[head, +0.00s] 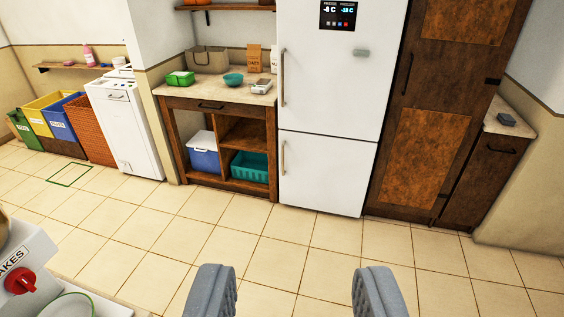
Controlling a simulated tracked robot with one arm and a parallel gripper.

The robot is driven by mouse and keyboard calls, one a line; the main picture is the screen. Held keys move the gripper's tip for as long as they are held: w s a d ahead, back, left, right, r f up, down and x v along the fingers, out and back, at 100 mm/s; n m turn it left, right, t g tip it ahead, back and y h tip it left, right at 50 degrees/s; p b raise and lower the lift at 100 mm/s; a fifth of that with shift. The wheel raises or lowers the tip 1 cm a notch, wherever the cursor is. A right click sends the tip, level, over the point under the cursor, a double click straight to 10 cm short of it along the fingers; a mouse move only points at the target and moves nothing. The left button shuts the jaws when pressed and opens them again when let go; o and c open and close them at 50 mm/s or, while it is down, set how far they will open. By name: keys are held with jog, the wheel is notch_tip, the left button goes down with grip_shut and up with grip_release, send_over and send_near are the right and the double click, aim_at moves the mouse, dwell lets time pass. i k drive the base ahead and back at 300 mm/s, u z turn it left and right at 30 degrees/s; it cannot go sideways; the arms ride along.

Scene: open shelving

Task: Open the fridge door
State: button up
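The white fridge (330,100) stands against the back wall, a little right of centre. Its upper door and its lower door (325,170) both look shut. A long vertical handle (283,78) runs along the left edge of the upper door, and a shorter handle (283,157) is on the lower door. A dark display panel is high on the upper door. My gripper (294,292) is at the bottom of the view with its two grey fingers wide apart. It is empty and well away from the fridge, above the tiled floor.
A wooden counter unit (212,101) with bowls and bags stands left of the fridge. A tall brown cabinet (425,110) adjoins it on the right. A white surface (28,268) with items is at the lower left. The tiled floor (270,240) before the fridge is clear.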

aim_at(336, 80)
jog(key=u, duration=0.1)
jog(key=i, duration=1.35)
jog(key=z, duration=0.25)
jog(key=i, duration=1.9)
jog(key=z, duration=0.25)
